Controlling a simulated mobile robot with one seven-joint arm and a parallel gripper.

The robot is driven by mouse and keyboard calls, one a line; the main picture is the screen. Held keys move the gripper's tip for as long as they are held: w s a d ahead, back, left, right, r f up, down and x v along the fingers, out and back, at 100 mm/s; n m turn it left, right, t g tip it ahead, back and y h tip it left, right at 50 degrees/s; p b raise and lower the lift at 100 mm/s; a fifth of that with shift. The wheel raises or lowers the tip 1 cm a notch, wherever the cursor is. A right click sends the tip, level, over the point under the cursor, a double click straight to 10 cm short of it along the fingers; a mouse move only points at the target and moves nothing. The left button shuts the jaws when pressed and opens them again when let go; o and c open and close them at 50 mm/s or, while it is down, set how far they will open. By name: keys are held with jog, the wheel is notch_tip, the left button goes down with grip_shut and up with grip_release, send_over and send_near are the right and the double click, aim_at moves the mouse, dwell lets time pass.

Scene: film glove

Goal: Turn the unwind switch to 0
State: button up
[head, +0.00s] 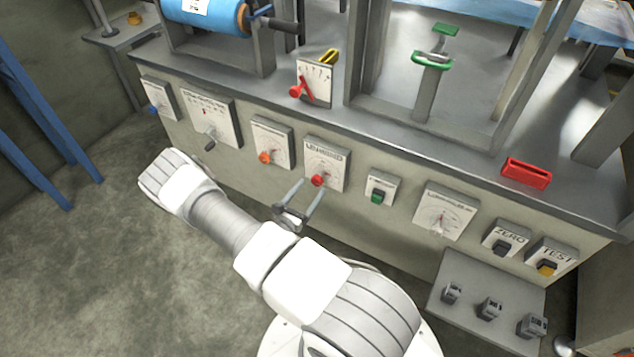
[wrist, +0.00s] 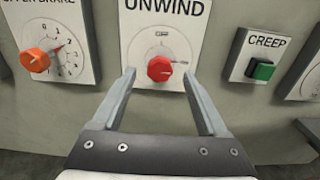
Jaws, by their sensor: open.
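The unwind switch (wrist: 160,69) is a red knob on a white panel labelled UNWIND (wrist: 192,20). In the head view the red knob (head: 317,181) sits on the machine's front, near the middle of the row. In the wrist view its pointer seems to lie toward the right; the marks around it are too small to read. My gripper (wrist: 157,78) is open, with one finger on each side of the knob's lower part in the picture. In the head view my gripper (head: 303,188) is in front of and slightly left of the knob, apart from it and holding nothing.
An orange brake knob (wrist: 36,60) is left of the unwind panel, and a green CREEP button (wrist: 260,70) is right of it. A shelf with small grey blocks (head: 470,322) juts out at lower right. Open floor (head: 90,270) lies at left.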

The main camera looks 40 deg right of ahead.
aim_at(315, 182)
jog(key=x, duration=0.5)
jog(key=shift+d+b, duration=0.1)
jog(key=shift+b, duration=0.3)
grip_shut()
